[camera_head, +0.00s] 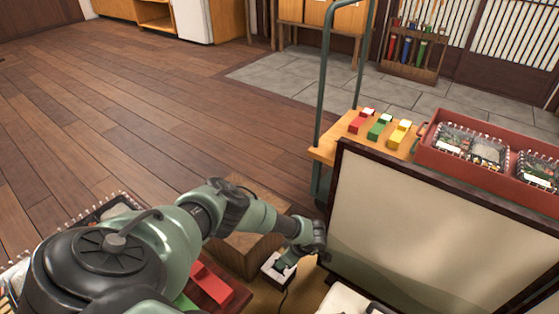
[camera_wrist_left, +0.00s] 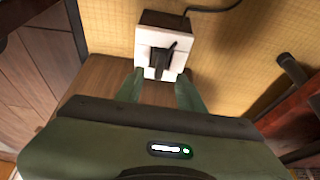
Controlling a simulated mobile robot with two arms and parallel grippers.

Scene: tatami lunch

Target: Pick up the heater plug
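The heater plug (camera_wrist_left: 157,60) is black and sits in the white face of a socket box (camera_wrist_left: 186,43). A dark cord runs from the box area toward the top right of the wrist view. My left gripper (camera_wrist_left: 160,78) is open, its two green fingertips on either side of the plug's near end, with a gap to each side. In the head view my left gripper (camera_head: 284,264) reaches down over the socket box (camera_head: 271,272), and hides the plug there. My right gripper is in neither view.
A wooden block (camera_head: 240,255) stands just left of the socket box. A framed panel (camera_head: 430,230) rises close on the right. Behind it, a wooden cart top (camera_head: 331,151) carries coloured blocks and a red crate (camera_head: 427,151). The plank floor at left is clear.

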